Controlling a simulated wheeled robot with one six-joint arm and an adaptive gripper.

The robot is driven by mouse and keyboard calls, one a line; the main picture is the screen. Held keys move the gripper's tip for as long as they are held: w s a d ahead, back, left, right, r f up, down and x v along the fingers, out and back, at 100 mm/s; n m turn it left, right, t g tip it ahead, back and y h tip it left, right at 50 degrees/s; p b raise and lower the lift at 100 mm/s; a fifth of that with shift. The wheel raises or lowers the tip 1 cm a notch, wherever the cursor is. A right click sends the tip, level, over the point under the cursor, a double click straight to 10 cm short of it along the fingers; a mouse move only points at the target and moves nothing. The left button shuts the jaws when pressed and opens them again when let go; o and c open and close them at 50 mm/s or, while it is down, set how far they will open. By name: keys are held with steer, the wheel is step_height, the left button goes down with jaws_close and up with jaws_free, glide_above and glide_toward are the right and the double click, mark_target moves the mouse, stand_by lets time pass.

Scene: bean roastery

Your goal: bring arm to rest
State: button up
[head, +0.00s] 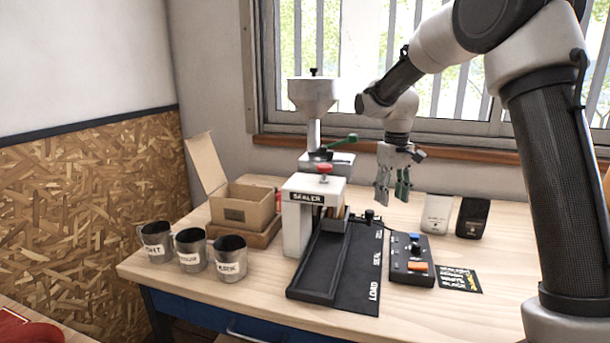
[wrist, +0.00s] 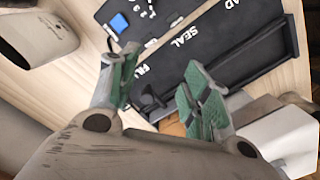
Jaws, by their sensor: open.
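My gripper (head: 392,187) hangs from my arm above the back part of the wooden table (head: 180,253). Its green-padded fingers point down and stand apart, with nothing between them. In the wrist view my gripper (wrist: 160,92) shows both green fingers spread, with the black mat (wrist: 218,45) and its FILL, SEAL labels beyond them. The fingers are clear of the table and do not visibly touch anything. My arm reaches in from the right side of the head view.
The white sealer (head: 300,226), grinder (head: 313,100) and open cardboard box (head: 243,205) stand left of my gripper. Labelled cups (head: 231,262) line the front left. A button panel (head: 408,268), a white bag (head: 437,214) and a black bag (head: 473,218) are right. The window is behind.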

steer(key=s+d+r+m+t, duration=0.1)
steer(key=s+d+r, duration=0.1)
steer(key=s, duration=0.9)
steer(key=s+d+r+m+t, duration=0.1)
steer(key=s+d, duration=0.4)
steer(key=s, duration=0.6)
steer(key=s+d+r+m+t, duration=0.1)
steer(key=s+d+r+t, duration=0.2)
steer(key=s, duration=0.8)
steer(key=shift+d+r+m, duration=0.3)
steer(key=shift+d+r, duration=0.05)
steer(key=shift+r, duration=0.55)
steer(key=shift+c, duration=0.5)
